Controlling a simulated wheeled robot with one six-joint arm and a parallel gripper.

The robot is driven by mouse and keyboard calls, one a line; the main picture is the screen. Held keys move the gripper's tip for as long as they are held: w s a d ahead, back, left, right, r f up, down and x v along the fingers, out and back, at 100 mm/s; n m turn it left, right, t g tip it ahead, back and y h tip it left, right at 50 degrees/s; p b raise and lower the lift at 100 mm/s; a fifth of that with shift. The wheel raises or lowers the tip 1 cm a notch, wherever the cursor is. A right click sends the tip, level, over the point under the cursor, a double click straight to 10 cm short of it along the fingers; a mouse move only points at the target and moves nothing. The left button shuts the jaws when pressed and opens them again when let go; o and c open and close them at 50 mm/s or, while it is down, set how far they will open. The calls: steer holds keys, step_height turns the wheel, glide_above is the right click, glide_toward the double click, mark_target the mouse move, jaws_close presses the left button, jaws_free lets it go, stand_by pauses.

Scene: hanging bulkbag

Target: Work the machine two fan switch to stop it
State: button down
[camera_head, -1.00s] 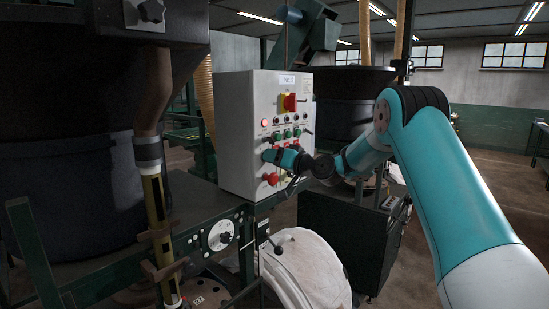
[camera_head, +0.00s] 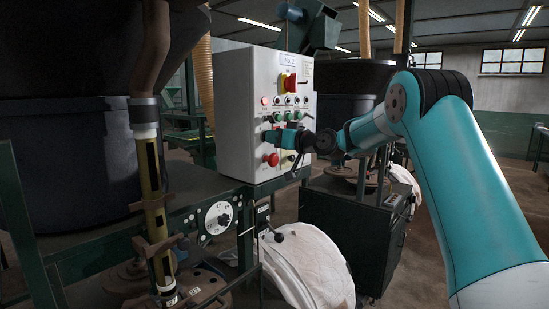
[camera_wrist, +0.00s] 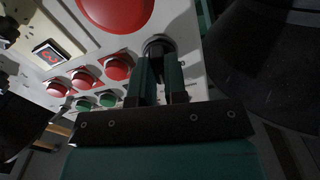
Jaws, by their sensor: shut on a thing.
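The grey control box (camera_head: 235,120) labelled No. 2 stands left of centre in the head view. Its front carries a red and yellow main switch (camera_head: 288,84), a row of small black knobs, green buttons (camera_head: 289,116) and a red mushroom button (camera_head: 271,159). My gripper (camera_head: 271,137) is at the lower front of the panel. In the wrist view its two fingers (camera_wrist: 164,82) are shut on a black switch knob (camera_wrist: 157,46), beside a row of red buttons (camera_wrist: 118,68). The fingers hide part of the knob, and no label for it is readable.
A white bulk bag (camera_head: 308,268) bulges below the box. A dark cabinet (camera_head: 350,235) stands right of it. A pipe with a yellow section (camera_head: 153,200) and a white dial (camera_head: 218,217) are at the left. A large red round button (camera_wrist: 115,8) lies close to the fingers.

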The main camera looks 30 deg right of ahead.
steer(key=n+b, duration=0.2)
steer(key=b, duration=0.2)
steer(key=n+b, duration=0.2)
steer(key=b, duration=0.2)
steer(key=shift+f, duration=0.4)
steer(key=n+b, duration=0.3)
steer(key=b, duration=0.1)
steer(key=shift+r+n, duration=0.3)
steer(key=shift+n, duration=0.1)
steer(key=shift+r, duration=0.1)
steer(key=c, duration=1.2)
jaws_free()
steer(key=shift+o, duration=0.2)
steer(key=b+v, duration=0.5)
steer(key=v, duration=1.2)
steer(key=shift+s+b, duration=0.25)
steer(key=shift+b, duration=0.15)
